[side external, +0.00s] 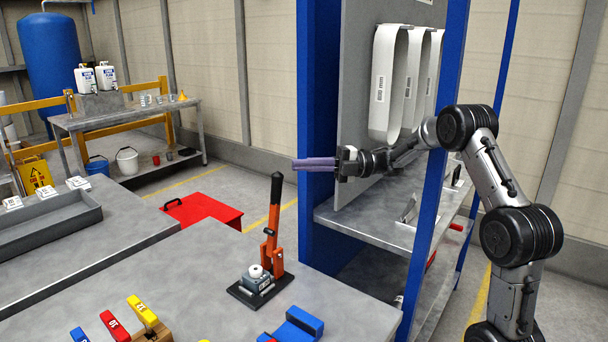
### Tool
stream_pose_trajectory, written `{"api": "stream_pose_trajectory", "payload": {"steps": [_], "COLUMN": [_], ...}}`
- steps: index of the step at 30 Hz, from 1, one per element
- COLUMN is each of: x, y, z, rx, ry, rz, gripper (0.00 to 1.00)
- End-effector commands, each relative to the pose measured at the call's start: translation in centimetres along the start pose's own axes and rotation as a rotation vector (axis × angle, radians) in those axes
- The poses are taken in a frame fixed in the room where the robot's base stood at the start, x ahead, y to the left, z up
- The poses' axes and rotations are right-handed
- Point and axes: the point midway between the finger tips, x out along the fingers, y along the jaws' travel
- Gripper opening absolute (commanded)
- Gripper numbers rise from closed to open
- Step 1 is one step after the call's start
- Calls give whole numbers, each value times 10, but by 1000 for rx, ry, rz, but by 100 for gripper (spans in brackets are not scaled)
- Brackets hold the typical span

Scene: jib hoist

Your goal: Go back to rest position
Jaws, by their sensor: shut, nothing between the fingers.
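My gripper (298,164) points left in the side external view, at the end of my arm. Its long purple fingers are together, with nothing seen between them. It is in the air in front of the blue upright post of the shelf rack (320,110), as seen from this camera. I cannot tell how far it is from the post. It is above the grey worktable (200,290) in the picture and apart from the tools there.
An orange lever with a black grip (272,240) stands on a black base on the worktable. Blue blocks (298,326) and colored numbered pieces (144,312) lie nearer. White loops (388,85) hang on the rack's grey panel. A grey tray (50,237) sits left.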

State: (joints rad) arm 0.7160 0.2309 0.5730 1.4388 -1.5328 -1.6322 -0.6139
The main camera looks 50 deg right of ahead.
Motion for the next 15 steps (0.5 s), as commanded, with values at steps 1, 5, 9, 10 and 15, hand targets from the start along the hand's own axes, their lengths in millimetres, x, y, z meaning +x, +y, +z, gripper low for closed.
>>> {"api": "stream_pose_trajectory", "payload": {"steps": [1,5,9,10,15], "x": [0,0,0,0,9], "y": [0,0,0,0,2], "z": [0,0,0,0,-6], "rx": [0,0,0,0,-5], "ry": [0,1,1,1,21], "rz": [0,0,0,0,-1], "gripper": [0,0,0,0,0]}}
